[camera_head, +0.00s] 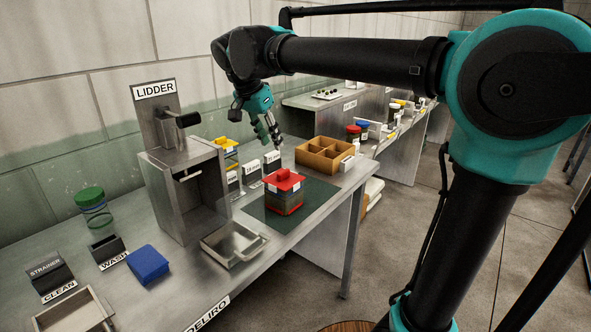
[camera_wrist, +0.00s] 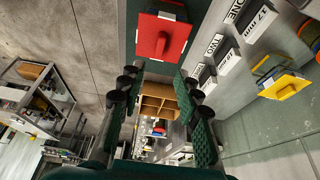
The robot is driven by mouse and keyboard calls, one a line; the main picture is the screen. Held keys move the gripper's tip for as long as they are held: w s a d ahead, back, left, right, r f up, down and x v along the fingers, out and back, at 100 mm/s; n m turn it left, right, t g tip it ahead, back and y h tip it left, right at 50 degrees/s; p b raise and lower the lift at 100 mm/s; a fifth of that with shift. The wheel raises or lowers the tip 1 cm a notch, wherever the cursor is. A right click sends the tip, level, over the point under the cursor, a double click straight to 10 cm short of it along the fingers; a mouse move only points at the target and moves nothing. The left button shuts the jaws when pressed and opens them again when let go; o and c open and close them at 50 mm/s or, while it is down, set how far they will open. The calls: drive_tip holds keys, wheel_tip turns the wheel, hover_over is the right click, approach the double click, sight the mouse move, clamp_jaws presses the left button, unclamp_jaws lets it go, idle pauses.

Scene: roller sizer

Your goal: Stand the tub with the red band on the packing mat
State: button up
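The tub with the red band (camera_head: 284,205) stands upright on the dark green packing mat (camera_head: 315,197), with a red lid and raised red handle on top. A red stripe runs near its base. In the wrist view its red lid (camera_wrist: 155,40) shows at the top, beyond the fingertips. My gripper (camera_head: 272,137) is above and behind the tub, apart from it. In the wrist view my gripper (camera_wrist: 155,88) has its fingers spread wide with nothing between them.
A wooden divided box (camera_head: 323,155) stands just beyond the mat. Small size signs (camera_head: 252,171) and a yellow-lidded tub (camera_head: 228,152) are behind it. The metal lidder (camera_head: 185,170) and a metal tray (camera_head: 233,243) are to the left. A blue block (camera_head: 148,263) lies nearer.

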drive_tip(key=d+f+n+y, duration=0.1)
drive_tip(key=d+f+n, duration=0.1)
drive_tip(key=d+f, duration=0.8)
drive_tip(key=s+d+f+n+y, duration=0.1)
drive_tip(key=s+d+f+n, duration=0.1)
drive_tip(key=s+d+f, duration=0.5)
drive_tip(key=s+d+f+n, duration=0.3)
drive_tip(key=s+d+f, duration=0.5)
drive_tip(key=f, duration=0.7)
drive_tip(key=shift+d+n+t+y, duration=0.3)
drive_tip(key=shift+d+t+y, duration=0.1)
drive_tip(key=shift+d, duration=0.6)
drive_tip(key=shift+c, duration=0.2)
